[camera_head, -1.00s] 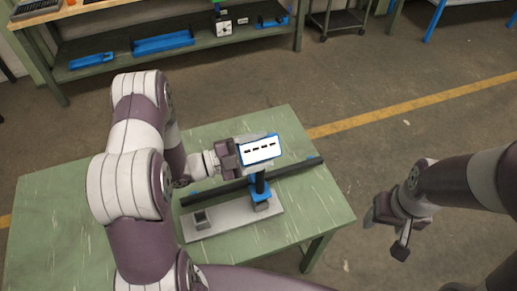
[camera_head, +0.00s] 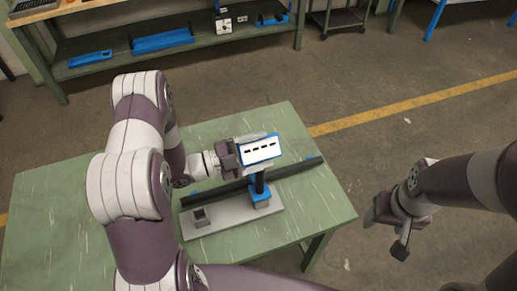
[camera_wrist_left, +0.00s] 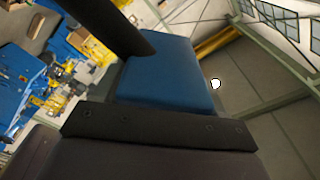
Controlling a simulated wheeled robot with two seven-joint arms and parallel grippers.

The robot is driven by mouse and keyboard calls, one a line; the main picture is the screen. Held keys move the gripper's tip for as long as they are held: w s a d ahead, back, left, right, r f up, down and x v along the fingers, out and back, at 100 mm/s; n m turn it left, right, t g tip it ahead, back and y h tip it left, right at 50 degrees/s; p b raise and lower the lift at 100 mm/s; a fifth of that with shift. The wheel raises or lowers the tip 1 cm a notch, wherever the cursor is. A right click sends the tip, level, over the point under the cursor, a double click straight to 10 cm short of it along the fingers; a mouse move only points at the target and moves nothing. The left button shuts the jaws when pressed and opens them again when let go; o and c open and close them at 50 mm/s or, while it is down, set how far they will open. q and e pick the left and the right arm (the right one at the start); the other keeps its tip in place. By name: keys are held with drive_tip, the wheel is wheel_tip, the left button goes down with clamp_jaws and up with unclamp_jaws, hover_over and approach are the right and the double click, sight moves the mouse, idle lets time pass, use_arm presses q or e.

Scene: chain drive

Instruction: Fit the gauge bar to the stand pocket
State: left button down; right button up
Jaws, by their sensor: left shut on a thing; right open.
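A blue block with a white face and several dark slots (camera_head: 258,149), which I take to be the gauge bar's head, is in my left gripper (camera_head: 248,152), which is shut on it above the table. A black post (camera_head: 260,183) runs down from below the block to a blue collar (camera_head: 260,195) on the grey stand plate (camera_head: 232,214); I cannot tell whether they are joined. A small dark open pocket (camera_head: 201,217) is at the plate's left end. In the left wrist view the blue block (camera_wrist_left: 170,75) shows behind a dark finger. My right gripper (camera_head: 388,228) is open and empty, right of the table.
The green table (camera_head: 90,215) has free room on its left. A long dark rail (camera_head: 295,170) lies behind the stand plate. A shelf bench (camera_head: 200,50) with blue trays stands at the back. Bare floor lies between the table and my right arm.

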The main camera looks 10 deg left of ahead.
use_arm(q)
drive_tip(key=shift+f+b, duration=0.85)
drive_tip(key=shift+f, duration=0.05)
unclamp_jaws()
drive_tip(key=shift+s+f, duration=0.1)
drive_tip(key=shift+s+a+f, duration=0.1)
drive_tip(key=shift+s+a, duration=0.05)
drive_tip(key=shift+a, duration=0.15)
drive_tip(key=b+v, duration=0.4)
drive_tip(key=v, duration=0.8)
drive_tip(key=shift+r, duration=0.3)
